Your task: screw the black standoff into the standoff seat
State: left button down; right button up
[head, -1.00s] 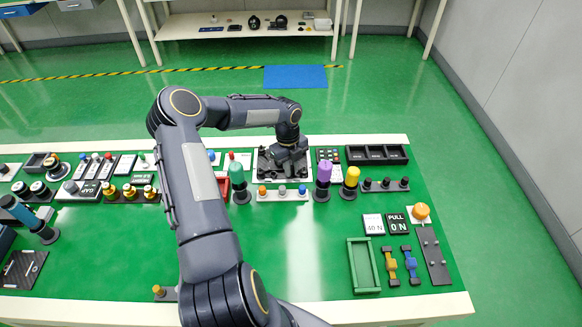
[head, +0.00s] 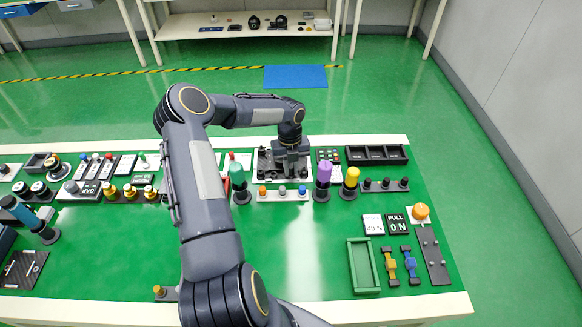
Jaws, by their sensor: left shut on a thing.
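My left gripper (head: 291,166) reaches down over a white-edged board (head: 262,179) with dark parts, at the back middle of the green table. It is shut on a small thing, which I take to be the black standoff. The jaws hide that piece, and it is too small to make out. The standoff seat cannot be told apart from the dark parts on the board around the gripper. I cannot tell whether the piece touches a seat. My right gripper is not in view.
A green-topped post (head: 238,184) stands left of the board. A strip of coloured knobs (head: 283,196) lies in front. Purple (head: 323,182) and yellow (head: 350,183) posts stand to the right. A black three-part tray (head: 377,155) is behind them. The front middle of the table is clear.

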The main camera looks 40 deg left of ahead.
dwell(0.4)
pick_arm(q)
jog(key=c, duration=1.3)
grip_release()
jog(key=shift+f, duration=0.1)
jog(key=r, duration=0.5)
jog(key=r+b, duration=0.1)
jog(key=r, duration=0.1)
jog(key=shift+w+a+r, duration=0.25)
jog(key=shift+a+r, duration=0.15)
